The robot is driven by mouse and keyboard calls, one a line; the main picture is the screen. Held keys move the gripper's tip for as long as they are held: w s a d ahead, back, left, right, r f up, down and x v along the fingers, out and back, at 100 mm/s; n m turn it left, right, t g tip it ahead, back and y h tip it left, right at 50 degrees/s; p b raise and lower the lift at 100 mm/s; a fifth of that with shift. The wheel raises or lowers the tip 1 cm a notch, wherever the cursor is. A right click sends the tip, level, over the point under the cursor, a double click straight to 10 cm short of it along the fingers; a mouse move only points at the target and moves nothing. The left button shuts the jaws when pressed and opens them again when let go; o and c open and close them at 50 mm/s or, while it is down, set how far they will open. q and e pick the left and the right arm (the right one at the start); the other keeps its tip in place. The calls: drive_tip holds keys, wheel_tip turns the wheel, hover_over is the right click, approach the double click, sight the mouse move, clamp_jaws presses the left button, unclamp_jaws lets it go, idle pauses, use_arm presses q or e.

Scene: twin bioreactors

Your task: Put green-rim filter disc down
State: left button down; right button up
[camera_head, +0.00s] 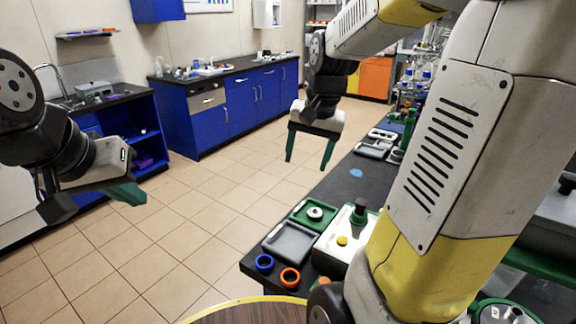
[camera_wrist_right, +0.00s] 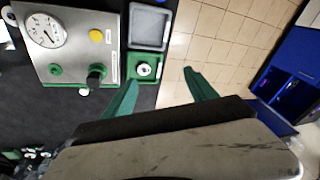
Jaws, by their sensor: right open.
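A small round pale disc with a dark centre knob (camera_head: 316,213) lies in a square green tray (camera_head: 299,218) on the dark bench. I take it for the filter disc, but its rim is hard to tell from the green tray. The disc also shows in the right wrist view (camera_wrist_right: 145,69). My right gripper (camera_head: 308,164) is open and empty, with its green fingers pointing down above the floor beside the bench. In the right wrist view its fingertips (camera_wrist_right: 160,80) are apart, just past the tray. My left gripper (camera_head: 130,192) is at the far left, away from the bench.
A grey tray (camera_head: 290,243), a blue ring (camera_head: 264,263) and an orange ring (camera_head: 290,277) lie near the green tray. A panel box with a yellow button (camera_head: 342,240) and green knobs stands beside them. My right arm hides part of the bench. Tiled floor (camera_head: 200,210) is clear.

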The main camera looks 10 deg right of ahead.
drive_tip(key=s+a+r+n+t, duration=0.1)
drive_tip(key=s+a+r+n, duration=0.1)
drive_tip(key=s, duration=0.4)
drive_tip(key=s+a+r+n+t+y, duration=0.1)
drive_tip(key=s+a+r+n+t, duration=0.1)
drive_tip(key=s, duration=0.5)
drive_tip(key=shift+a+r+n, duration=0.25)
drive_tip(key=shift+a+n, duration=0.55)
drive_tip(key=shift+a, duration=0.05)
